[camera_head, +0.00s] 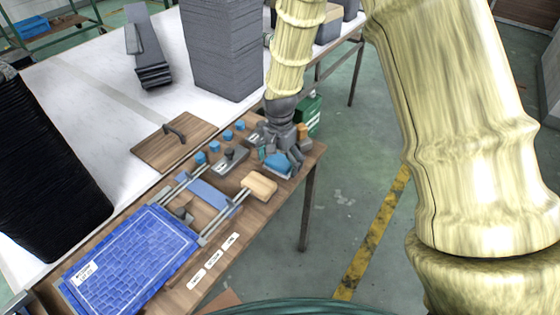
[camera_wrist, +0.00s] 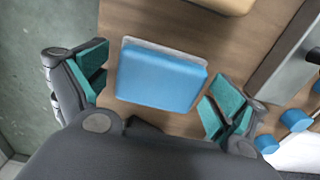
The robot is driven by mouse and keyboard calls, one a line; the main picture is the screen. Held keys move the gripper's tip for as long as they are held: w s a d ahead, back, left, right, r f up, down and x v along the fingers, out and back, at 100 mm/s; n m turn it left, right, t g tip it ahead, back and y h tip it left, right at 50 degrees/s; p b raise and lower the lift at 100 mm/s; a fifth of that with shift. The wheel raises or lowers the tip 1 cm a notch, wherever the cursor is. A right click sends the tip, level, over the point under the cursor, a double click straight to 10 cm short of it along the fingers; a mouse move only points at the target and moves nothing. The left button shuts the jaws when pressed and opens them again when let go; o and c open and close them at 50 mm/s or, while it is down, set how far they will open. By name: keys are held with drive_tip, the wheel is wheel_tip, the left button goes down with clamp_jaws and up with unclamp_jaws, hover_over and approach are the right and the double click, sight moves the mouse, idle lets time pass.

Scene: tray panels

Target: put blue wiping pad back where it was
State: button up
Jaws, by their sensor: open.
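The blue wiping pad (camera_wrist: 158,78) lies flat on the brown wooden table, a light blue block with a pale, whitish edge along its far side. In the wrist view it sits between the two teal-lined fingers of my gripper (camera_wrist: 152,98), with a gap on each side. My gripper is open. In the head view, my gripper (camera_head: 280,150) is low over the table's right end, and the pad (camera_head: 277,163) shows partly beneath it. The head view does not show clearly how high the fingers are above the table.
A tan block (camera_head: 260,185) lies close to the pad. Metal rails with a blue plate (camera_head: 208,194), a blue tray panel (camera_head: 130,262), several small blue knobs and a wooden board with a handle (camera_head: 172,146) occupy the table (camera_head: 215,240). The table's right edge is near.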

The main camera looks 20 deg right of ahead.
sight(280, 160)
drive_tip(key=shift+r, duration=0.1)
wheel_tip(280, 160, up, 12)
drive_tip(key=b, duration=0.1)
idle(0.6)
idle(0.4)
